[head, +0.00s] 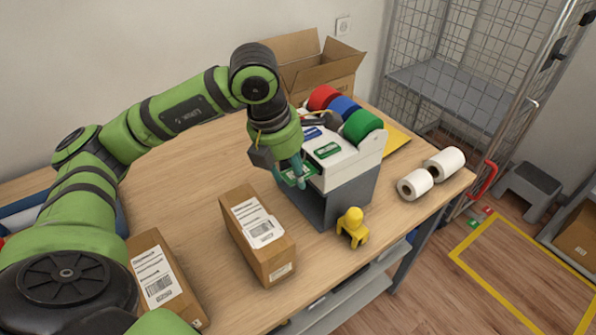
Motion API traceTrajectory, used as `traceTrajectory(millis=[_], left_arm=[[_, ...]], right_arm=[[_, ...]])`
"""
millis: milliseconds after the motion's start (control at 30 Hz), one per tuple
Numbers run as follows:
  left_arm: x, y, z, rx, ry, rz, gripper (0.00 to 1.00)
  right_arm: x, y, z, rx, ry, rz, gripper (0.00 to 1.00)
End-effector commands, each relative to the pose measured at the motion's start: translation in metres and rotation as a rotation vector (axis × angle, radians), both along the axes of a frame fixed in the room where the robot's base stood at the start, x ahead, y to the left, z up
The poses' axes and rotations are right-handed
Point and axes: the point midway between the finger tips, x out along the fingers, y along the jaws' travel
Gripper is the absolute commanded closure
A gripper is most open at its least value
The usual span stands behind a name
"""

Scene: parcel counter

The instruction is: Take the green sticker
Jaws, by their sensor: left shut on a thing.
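A white and grey label dispenser (366,152) stands on the table with a red roll (322,97), a blue roll (344,108) and a green roll (362,125) on top. My left gripper (294,178) is at the dispenser's front edge, its teal fingers pointing down. It is shut on a green sticker (304,173), partly hidden by the fingers. I cannot tell whether the sticker still touches the dispenser. A green marking (327,150) and a blue marking (312,132) show on the dispenser's sloping top. My right gripper is out of view.
A brown parcel (240,222) with a white label stands just in front of the gripper; another parcel (172,298) lies nearer. A yellow figure-like object (352,227) and white rolls (415,183) are to the right. An open carton (318,75) stands behind. The table's left middle is clear.

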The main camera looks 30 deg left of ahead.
Motion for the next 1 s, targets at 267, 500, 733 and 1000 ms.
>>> traceTrajectory(millis=[267, 500, 733, 1000], left_arm=[[-0.005, 0.001, 0.010, -0.001, 0.006, -0.002, 0.86], [-0.009, 0.003, 0.024, 0.000, 0.003, -0.001, 1.00], [-0.012, 0.004, 0.030, 0.000, 0.002, -0.001, 1.00], [-0.011, 0.005, 0.044, -0.001, 0.001, 0.000, 1.00]], right_arm=[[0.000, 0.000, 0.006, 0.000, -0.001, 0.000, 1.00], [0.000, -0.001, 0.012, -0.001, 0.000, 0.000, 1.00], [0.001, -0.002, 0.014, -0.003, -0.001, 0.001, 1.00], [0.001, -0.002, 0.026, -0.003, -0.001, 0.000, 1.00]])
